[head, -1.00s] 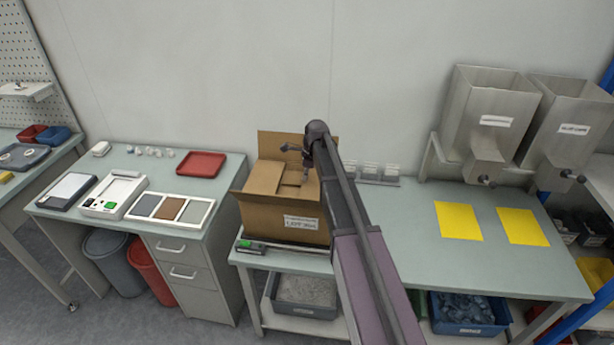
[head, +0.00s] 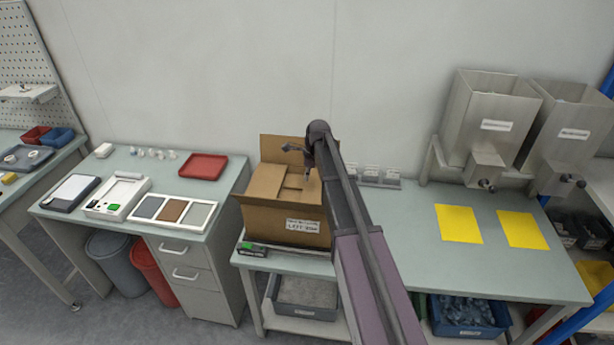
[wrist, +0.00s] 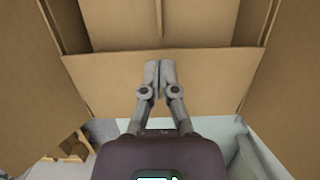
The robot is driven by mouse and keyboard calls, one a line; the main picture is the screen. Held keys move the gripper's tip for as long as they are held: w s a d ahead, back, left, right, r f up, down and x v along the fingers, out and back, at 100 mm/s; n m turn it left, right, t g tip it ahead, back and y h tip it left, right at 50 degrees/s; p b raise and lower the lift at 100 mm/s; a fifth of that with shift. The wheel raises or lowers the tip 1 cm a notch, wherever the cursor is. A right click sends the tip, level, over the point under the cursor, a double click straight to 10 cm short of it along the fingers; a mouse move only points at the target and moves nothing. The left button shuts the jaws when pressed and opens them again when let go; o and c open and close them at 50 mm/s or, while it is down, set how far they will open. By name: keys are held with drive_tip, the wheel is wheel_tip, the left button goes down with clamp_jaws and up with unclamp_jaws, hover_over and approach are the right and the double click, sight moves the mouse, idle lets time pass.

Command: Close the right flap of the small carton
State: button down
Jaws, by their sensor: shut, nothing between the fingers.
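The small carton (head: 285,222) stands open-topped on a low bench, with a white label on its front. My arm covers the carton's right side in the head view, so the right flap is hidden there. My gripper (wrist: 160,68) is shut and empty. In the wrist view its fingertips lie over a broad cardboard flap (wrist: 105,80), which I take for the right flap. I cannot tell whether they touch it. Cardboard panels rise on both sides of the fingers.
A small device with a green display (head: 250,249) lies at the bench's front left edge. A red tray (head: 203,167) is on the left bench. Clear fixtures (head: 380,178) stand behind my arm. The right bench has yellow sheets (head: 458,223) and two metal hoppers (head: 495,115).

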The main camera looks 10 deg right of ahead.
sight(310, 185)
wheel_tip(310, 185, up, 13)
drive_tip(key=d+p, duration=0.1)
drive_tip(key=p, duration=1.2)
drive_tip(key=shift+s+r, duration=0.15)
drive_tip(key=shift+s, duration=0.1)
drive_tip(key=shift+d, duration=0.1)
drive_tip(key=shift+w+a+f+h+b, duration=0.1)
drive_tip(key=shift+f+h+b, duration=0.15)
drive_tip(key=shift+f+b, duration=0.15)
drive_tip(key=shift+w+a+f+h+b, duration=0.1)
drive_tip(key=shift+f+h+b, duration=0.15)
drive_tip(key=shift+f, duration=0.1)
drive_tip(key=shift+s, duration=0.1)
drive_tip(key=shift+f, duration=0.15)
drive_tip(key=f+b, duration=0.9)
drive_tip(key=a+f+b, duration=0.1)
drive_tip(key=f+b, duration=0.3)
drive_tip(key=b, duration=0.1)
drive_tip(key=shift+w+f, duration=0.3)
idle(0.7)
